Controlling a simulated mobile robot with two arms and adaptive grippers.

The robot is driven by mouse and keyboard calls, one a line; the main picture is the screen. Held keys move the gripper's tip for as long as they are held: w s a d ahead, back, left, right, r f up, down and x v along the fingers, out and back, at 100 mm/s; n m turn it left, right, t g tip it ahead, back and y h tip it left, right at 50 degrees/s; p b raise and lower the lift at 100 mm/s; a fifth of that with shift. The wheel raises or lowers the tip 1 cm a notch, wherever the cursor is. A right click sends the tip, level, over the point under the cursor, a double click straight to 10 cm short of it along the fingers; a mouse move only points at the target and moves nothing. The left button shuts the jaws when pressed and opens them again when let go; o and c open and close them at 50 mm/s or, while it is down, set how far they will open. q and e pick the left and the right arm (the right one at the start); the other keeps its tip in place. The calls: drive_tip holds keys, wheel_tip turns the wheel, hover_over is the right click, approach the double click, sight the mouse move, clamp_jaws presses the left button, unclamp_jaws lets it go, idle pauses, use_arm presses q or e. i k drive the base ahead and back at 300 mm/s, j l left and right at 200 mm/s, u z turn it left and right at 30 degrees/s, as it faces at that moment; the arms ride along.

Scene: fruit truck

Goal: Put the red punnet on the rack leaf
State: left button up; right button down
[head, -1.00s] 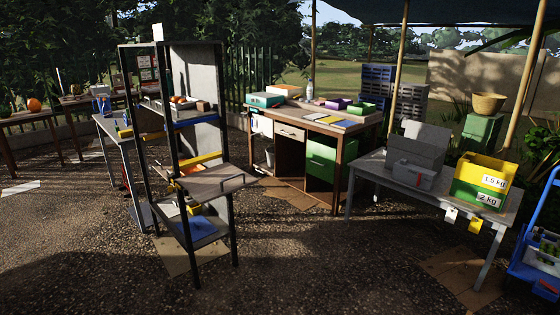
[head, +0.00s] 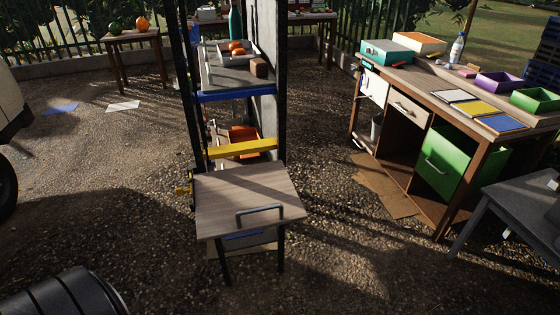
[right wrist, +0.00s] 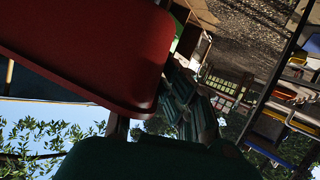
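The rack leaf (head: 232,187) is a flat wood-grained board with a dark bar handle (head: 260,213), standing out level from the front of the rack in the head view. Its top is bare. A large red form with a rounded corner, the red punnet (right wrist: 95,45), fills the upper left of the right wrist view. My right gripper (right wrist: 187,100) shows as dark jointed fingers against its edge and appears shut on it; the grip itself is partly hidden. Neither gripper shows in the head view, and the leaf cannot be made out in the right wrist view.
The rack has a blue-edged shelf (head: 235,96) with a tray of orange fruit, and a yellow bar (head: 242,148) above the leaf. A wooden desk (head: 450,125) stands right, a grey table (head: 525,200) at the right edge.

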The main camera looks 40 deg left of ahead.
sight(239, 192)
drive_tip(key=i+u, duration=0.15)
drive_tip(key=i, duration=0.4)
drive_tip(key=i+l+u, duration=0.15)
drive_tip(key=i, duration=0.4)
drive_tip(key=i+l+u, duration=0.2)
drive_tip(key=i, duration=0.35)
drive_tip(key=u, duration=2.95)
